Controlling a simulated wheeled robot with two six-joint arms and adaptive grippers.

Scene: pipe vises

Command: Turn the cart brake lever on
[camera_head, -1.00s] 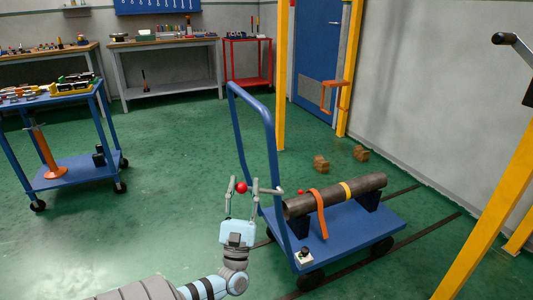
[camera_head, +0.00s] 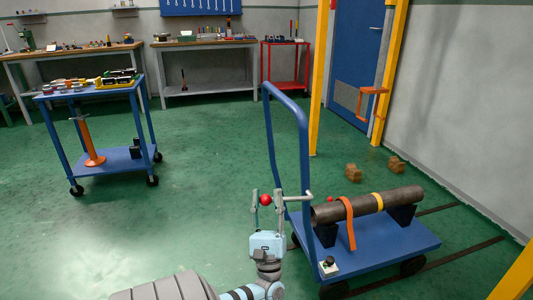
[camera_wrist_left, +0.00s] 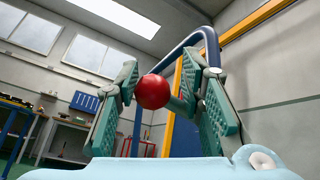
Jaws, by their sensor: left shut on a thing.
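The brake lever's red ball knob (camera_head: 265,199) shows beside the blue handle of the cart (camera_head: 400,238). My left gripper (camera_head: 267,197) is shut on the lever, with the knob between its fingers. In the left wrist view the knob (camera_wrist_left: 152,91) sits between the two green finger pads of the gripper (camera_wrist_left: 165,90), close to the left pad. A grey-green stem (camera_wrist_left: 180,103) runs from the knob toward the right finger. The lever's lower end and pivot are hard to make out. My right gripper is out of view.
A dark pipe (camera_head: 362,204) with an orange strap rests on supports on the cart. The cart's blue handle (camera_head: 304,150) rises close to my gripper. Yellow posts (camera_head: 320,100) stand behind. A blue trolley (camera_head: 112,160) stands left, with open green floor between.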

